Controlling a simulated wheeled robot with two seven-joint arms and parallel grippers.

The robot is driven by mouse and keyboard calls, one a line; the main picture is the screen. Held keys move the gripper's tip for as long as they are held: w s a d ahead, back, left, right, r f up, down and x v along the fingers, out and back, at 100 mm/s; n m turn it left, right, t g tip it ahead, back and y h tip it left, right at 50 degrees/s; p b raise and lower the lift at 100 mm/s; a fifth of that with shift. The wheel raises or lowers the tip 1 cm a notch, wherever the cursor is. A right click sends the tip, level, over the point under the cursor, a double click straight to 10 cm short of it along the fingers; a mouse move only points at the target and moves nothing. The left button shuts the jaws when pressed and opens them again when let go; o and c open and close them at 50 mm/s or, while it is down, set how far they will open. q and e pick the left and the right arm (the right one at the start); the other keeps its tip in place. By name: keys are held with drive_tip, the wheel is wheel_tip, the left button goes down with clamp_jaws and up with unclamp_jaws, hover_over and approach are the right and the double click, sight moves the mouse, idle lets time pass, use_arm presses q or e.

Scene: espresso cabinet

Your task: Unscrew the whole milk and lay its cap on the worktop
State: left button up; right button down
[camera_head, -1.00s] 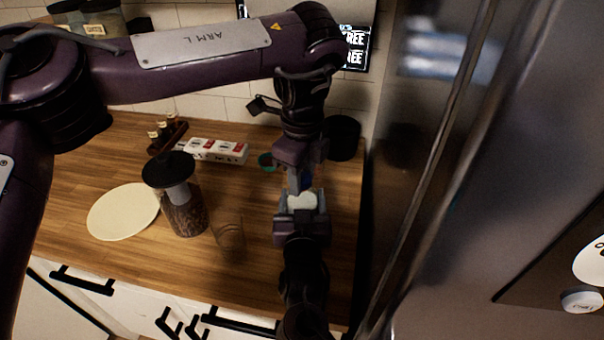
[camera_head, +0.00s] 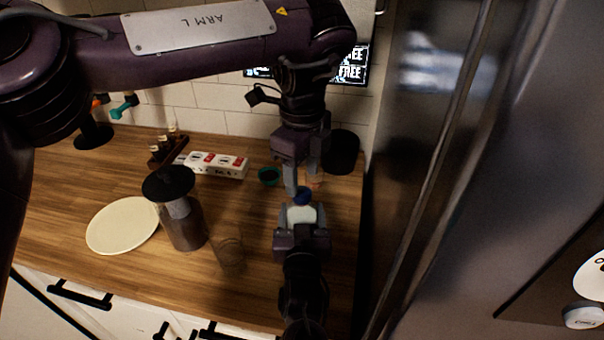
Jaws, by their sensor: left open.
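The whole milk is a white bottle (camera_head: 301,214) with a blue cap (camera_head: 302,196) at its top, low at the centre right. My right gripper (camera_head: 301,217) comes from the bottom, with its fingers on both sides of the white body, shut on it. My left gripper (camera_head: 302,182) points down from above. Its fingers are apart, and their tips are just above or beside the cap. Whether they touch the cap is hard to tell. The wooden worktop (camera_head: 85,180) lies below, and I see no loose cap on it.
A lidded glass jar (camera_head: 184,228), a pale plate (camera_head: 122,226) and a clear glass (camera_head: 230,252) stand to the left. A tall metal front (camera_head: 430,150) bounds the right.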

sight(302, 191)
use_arm(q)
drive_tip(key=m, duration=0.2)
drive_tip(key=shift+w+d+r+m, duration=0.1)
drive_tip(key=shift+r+m, duration=0.2)
drive_tip(key=m, duration=0.2)
drive_tip(key=r+m, duration=0.1)
drive_tip(key=m, duration=0.1)
drive_tip(key=shift+d, duration=0.15)
drive_tip(key=m, duration=0.2)
drive_tip(key=r+m, duration=0.1)
drive_tip(key=m, duration=0.3)
drive_tip(key=shift+a+r+m, duration=0.3)
drive_tip(key=shift+m, duration=0.1)
drive_tip(key=shift+f, duration=3.95)
drive_tip(key=c, duration=1)
drive_tip(key=n, duration=0.2)
drive_tip(key=shift+n, duration=0.4)
